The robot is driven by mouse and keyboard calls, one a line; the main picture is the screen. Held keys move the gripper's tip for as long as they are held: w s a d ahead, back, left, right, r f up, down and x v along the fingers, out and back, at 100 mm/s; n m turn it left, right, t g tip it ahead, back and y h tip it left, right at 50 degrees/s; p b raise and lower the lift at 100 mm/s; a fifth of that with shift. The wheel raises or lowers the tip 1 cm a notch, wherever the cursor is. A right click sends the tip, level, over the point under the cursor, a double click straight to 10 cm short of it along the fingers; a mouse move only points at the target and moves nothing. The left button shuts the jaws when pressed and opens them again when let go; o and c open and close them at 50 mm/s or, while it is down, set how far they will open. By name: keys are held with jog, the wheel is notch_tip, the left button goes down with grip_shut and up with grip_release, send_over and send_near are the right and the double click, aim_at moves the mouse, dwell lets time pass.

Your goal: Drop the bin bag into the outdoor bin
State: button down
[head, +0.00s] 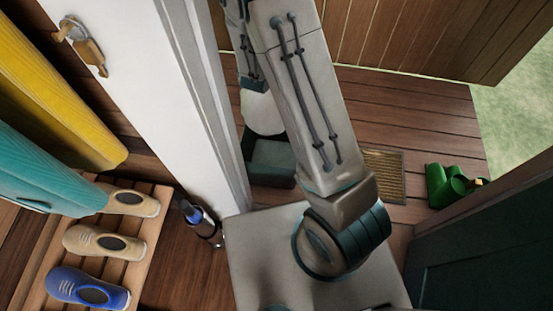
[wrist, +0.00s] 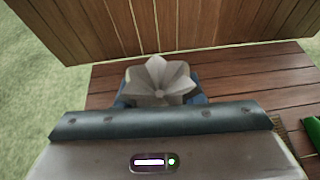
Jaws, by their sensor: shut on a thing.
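The bin bag (head: 263,113) is a pale, rounded bag with a gathered, fanned-out top; that top shows in the wrist view (wrist: 158,80). My gripper (wrist: 159,97) is shut on the bag just under the fanned top. In the head view my gripper is small and partly hidden behind my arm. A dark green open box, which looks like the outdoor bin (head: 268,172), stands on the deck just outside the doorway. The bag hangs at the bin's far edge in the picture; I cannot tell how high above it. My arm and the door frame hide parts of the bin.
The white door (head: 150,90) with keys in its lock stands to the left. A doormat (head: 384,175) and green boots (head: 448,186) are on the deck (head: 420,115) at right. A wooden fence closes the back. Inside are a shoe rack (head: 150,215), hanging coats and a dark bottle-like object (head: 203,222).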

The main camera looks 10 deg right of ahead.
aim_at(262, 118)
jog(key=shift+m+h, duration=0.3)
jog(key=shift+h, duration=0.1)
jog(key=shift+w+d+f+b, duration=0.1)
jog(key=shift+w+f+b, duration=0.15)
jog(key=shift+f+b, duration=3.1)
jog(key=shift+w+a+f+b, duration=0.1)
jog(key=shift+w+f+b, duration=0.15)
jog(key=shift+f+b, duration=3.15)
jog(key=shift+w+d+f+b, duration=0.2)
jog(key=shift+f+b, duration=1.6)
jog(key=shift+f, duration=3.05)
jog(key=shift+a, duration=0.1)
jog(key=c, duration=0.9)
grip_release()
jog(key=p+v, duration=0.4)
jog(key=v, duration=0.9)
jog(key=shift+s+a+r, duration=0.25)
